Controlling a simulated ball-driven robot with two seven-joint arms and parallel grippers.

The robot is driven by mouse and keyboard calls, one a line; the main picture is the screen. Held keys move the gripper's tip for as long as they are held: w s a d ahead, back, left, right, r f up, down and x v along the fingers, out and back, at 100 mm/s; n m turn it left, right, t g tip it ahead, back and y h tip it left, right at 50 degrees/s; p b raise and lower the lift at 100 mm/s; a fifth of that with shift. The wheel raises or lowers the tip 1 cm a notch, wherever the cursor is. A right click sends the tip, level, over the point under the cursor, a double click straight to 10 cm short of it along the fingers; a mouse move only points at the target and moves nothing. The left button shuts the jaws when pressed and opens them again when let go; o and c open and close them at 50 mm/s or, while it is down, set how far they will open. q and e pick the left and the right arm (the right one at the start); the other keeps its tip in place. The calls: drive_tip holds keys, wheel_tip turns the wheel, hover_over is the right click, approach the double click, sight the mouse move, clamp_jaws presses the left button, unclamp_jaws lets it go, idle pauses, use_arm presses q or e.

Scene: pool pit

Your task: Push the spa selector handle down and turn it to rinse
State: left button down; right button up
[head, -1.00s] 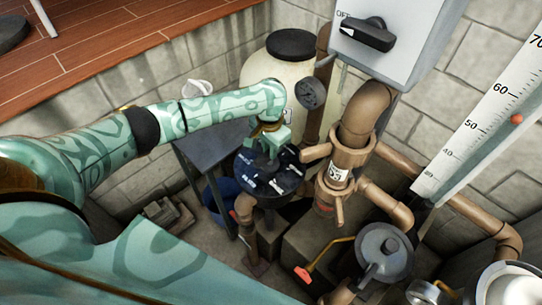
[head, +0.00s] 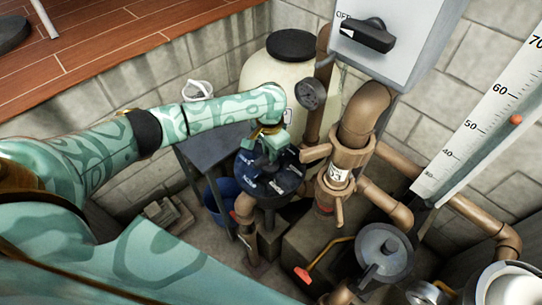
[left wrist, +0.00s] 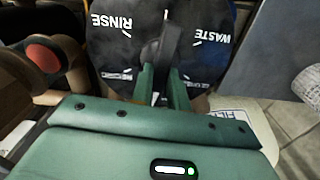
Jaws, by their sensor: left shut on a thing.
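The spa selector is a round black dial (head: 287,183) with white lettering, on top of the brown pipework in the head view. In the left wrist view the dial (left wrist: 104,50) shows RINSE at upper left and WASTE at upper right. Its dark handle (left wrist: 168,40) points between those two words. My left gripper (head: 271,152) is over the dial, its green fingers (left wrist: 164,90) shut on the handle from either side. The handle is mostly hidden by the gripper in the head view. I cannot tell how far down it is pressed. My right gripper is not in view.
Brown pipes and a valve (head: 338,170) stand close right of the dial. A cream tank (head: 262,75) and a pressure gauge (head: 313,94) are behind it. A dark table (head: 205,147) is to the left. A grey switch box (head: 405,35) is on the wall.

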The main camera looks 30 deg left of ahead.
use_arm(q)
drive_tip(key=shift+r+m+p, duration=0.15)
drive_tip(key=shift+m+p, duration=0.15)
drive_tip(key=shift+m, duration=0.7)
drive_tip(key=m, duration=0.4)
drive_tip(key=shift+p, duration=0.4)
drive_tip(key=m, duration=0.4)
drive_tip(key=shift+f+m, duration=0.2)
drive_tip(key=shift+m, duration=0.2)
drive_tip(key=c, duration=1.2)
unclamp_jaws()
drive_tip(key=shift+c, duration=0.2)
drive_tip(key=shift+r, duration=0.1)
wheel_tip(320, 180, up, 7)
drive_tip(key=p, duration=0.8)
drive_tip(key=shift+r+p, duration=0.1)
drive_tip(key=shift+p, duration=0.3)
drive_tip(key=shift+f, duration=0.2)
